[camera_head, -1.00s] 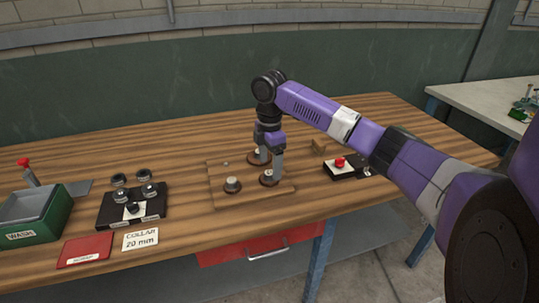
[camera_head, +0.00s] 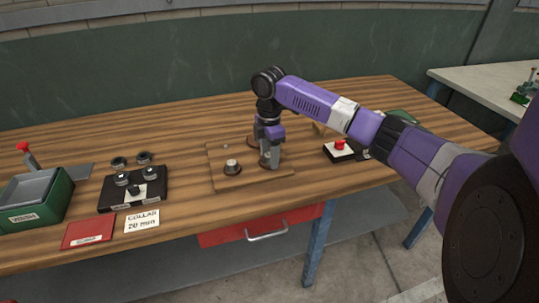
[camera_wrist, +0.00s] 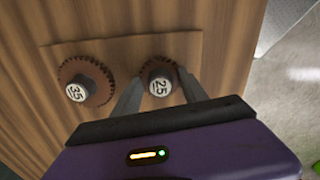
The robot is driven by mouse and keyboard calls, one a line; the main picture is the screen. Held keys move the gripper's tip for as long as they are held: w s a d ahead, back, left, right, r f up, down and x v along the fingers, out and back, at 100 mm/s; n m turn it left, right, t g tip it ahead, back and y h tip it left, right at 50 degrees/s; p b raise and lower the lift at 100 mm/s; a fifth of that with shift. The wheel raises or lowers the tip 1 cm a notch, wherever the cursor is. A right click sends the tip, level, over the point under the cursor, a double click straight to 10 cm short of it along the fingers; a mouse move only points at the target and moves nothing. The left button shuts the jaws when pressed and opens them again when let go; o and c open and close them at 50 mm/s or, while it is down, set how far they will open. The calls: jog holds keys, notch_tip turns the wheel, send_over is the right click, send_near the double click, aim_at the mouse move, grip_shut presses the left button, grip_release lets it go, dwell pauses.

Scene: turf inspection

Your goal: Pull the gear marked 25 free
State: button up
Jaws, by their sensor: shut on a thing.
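The gear marked 25 (camera_wrist: 160,82) is a brown toothed disc with a pale-topped hub. It lies by the edge of a wooden board (camera_wrist: 119,49). My gripper (camera_wrist: 159,84) has one finger on each side of its hub and is shut on it. In the head view my gripper (camera_head: 269,163) points straight down over the board (camera_head: 222,193), and its fingers partly hide this gear (camera_head: 264,164). I cannot tell whether the gear is raised. The gear marked 35 (camera_wrist: 84,84) sits beside it on the board, apart from my fingers.
Another hubbed gear (camera_head: 232,170) stands left of my gripper. A box with a red button (camera_head: 340,146) is to the right. A black tray of collars (camera_head: 133,190), a red card (camera_head: 88,232), a collar label (camera_head: 142,221) and a green wash bin (camera_head: 40,205) are left.

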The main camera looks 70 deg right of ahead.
aim_at(269, 155)
jog(key=o, duration=0.7)
jog(key=c, duration=0.7)
jog(key=shift+o, duration=0.2)
jog(key=shift+r, duration=0.1)
jog(key=shift+r+p, duration=1.2)
jog(key=shift+r, duration=0.05)
jog(key=shift+r+p, duration=2.05)
jog(key=shift+r, duration=0.3)
